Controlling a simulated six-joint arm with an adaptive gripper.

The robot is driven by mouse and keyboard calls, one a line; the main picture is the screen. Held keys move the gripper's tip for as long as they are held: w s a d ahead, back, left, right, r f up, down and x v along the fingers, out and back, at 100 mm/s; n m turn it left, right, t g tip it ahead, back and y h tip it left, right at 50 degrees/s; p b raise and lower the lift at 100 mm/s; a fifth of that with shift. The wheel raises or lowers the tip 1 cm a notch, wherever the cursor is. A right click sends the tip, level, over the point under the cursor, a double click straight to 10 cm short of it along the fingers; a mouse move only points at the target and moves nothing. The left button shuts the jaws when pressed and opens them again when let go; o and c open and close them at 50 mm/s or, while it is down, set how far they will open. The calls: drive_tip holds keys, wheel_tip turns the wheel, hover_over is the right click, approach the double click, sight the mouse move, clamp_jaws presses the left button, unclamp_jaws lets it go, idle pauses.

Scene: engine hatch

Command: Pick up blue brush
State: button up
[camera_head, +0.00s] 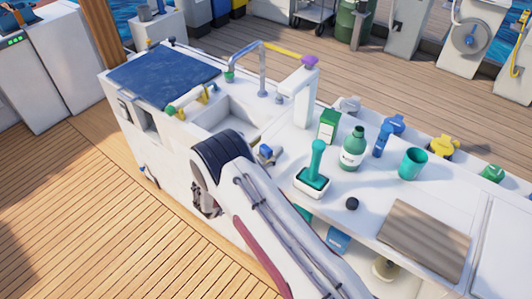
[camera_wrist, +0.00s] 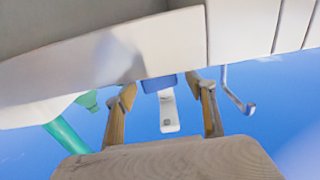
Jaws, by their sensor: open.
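A small blue block-like thing (camera_head: 266,151) lies on the counter by the sink, beside my gripper (camera_head: 267,157). It also shows in the wrist view (camera_wrist: 158,82), beyond my fingers and roughly between them. Only part of it shows, so I cannot tell whether it is the blue brush. A taller blue thing (camera_head: 383,140) stands farther right on the counter, also of unclear kind. In the wrist view, my gripper (camera_wrist: 164,95) is open, its two fingers apart with nothing held between them. Much of my wrist is hidden behind my arm in the head view.
A teal brush (camera_head: 317,160) stands in a white holder right of my gripper. A green bottle (camera_head: 352,150), green box (camera_head: 329,125) and teal cup (camera_head: 412,163) are beyond. A white post (camera_head: 300,92) and metal faucet (camera_head: 262,70) rise behind. A wooden board (camera_head: 425,238) lies right.

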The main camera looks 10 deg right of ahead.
sight(266, 148)
drive_tip(key=c, duration=1.2)
drive_tip(key=shift+c, duration=0.2)
drive_tip(key=shift+r, duration=0.2)
drive_tip(key=shift+r, duration=4.8)
